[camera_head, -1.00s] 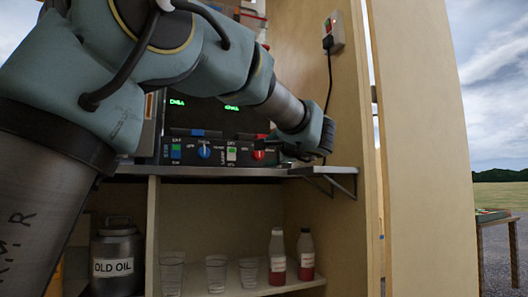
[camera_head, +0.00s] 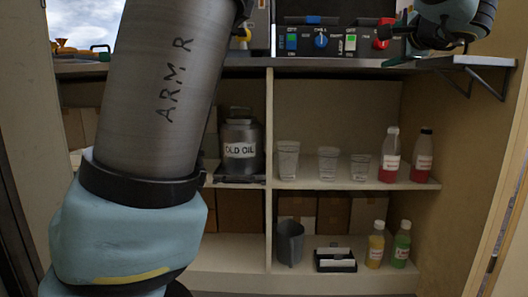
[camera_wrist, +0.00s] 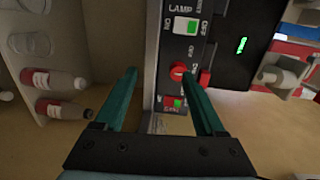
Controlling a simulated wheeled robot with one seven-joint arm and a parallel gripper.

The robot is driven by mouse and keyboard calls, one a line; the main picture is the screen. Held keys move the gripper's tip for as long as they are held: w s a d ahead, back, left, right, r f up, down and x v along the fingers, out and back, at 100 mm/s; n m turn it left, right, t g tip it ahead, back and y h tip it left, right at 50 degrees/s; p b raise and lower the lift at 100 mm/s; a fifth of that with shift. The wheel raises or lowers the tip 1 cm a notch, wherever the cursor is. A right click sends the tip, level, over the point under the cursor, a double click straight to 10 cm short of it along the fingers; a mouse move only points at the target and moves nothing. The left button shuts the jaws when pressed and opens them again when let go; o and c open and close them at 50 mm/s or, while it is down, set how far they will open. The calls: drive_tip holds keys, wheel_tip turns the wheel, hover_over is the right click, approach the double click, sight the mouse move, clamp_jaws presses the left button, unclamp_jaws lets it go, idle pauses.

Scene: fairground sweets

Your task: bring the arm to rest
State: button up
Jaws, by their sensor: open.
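My gripper (camera_head: 395,42) is at the upper right in the head view, in front of the right end of the control panel (camera_head: 336,40) and just above the counter. In the wrist view my gripper (camera_wrist: 158,76) has its two green fingers spread apart with nothing held between them. A red knob (camera_wrist: 178,70) and a red-and-green switch (camera_wrist: 174,103) show between the fingers, further off. I cannot tell how close the fingertips are to the panel. My arm fills the left of the head view and leaves the top of the picture.
Below the counter (camera_head: 230,63), shelves hold an OLD OIL can (camera_head: 239,150), clear cups (camera_head: 328,163) and red-filled bottles (camera_head: 390,160). Lower down are yellow and green bottles (camera_head: 376,246) and a grey jug (camera_head: 290,242). A bracketed ledge (camera_head: 470,61) is near my gripper.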

drive_tip(key=w+a+f+n+g+y+p, duration=0.2)
drive_tip(key=a+f+n+g+p, duration=0.15)
drive_tip(key=a+f, duration=0.65)
drive_tip(key=w+a+f+n+g+y+p, duration=0.25)
drive_tip(key=a+f+g, duration=0.25)
drive_tip(key=a+f, duration=0.5)
drive_tip(key=s+a+f+n+g+h+p, duration=0.25)
drive_tip(key=s+a+f+n, duration=0.3)
drive_tip(key=s+a, duration=0.4)
drive_tip(key=s+a+f+n+g+h+p, duration=0.1)
drive_tip(key=s+a+f+n+g+p, duration=0.4)
drive_tip(key=a, duration=0.7)
wheel_tip(320, 180, up, 39)
drive_tip(key=n+p, duration=0.1)
drive_tip(key=p, duration=3.5)
drive_tip(key=shift+s+d+t, duration=0.25)
drive_tip(key=shift+t, duration=0.05)
drive_tip(key=shift+f, duration=0.1)
drive_tip(key=shift+c, duration=0.4)
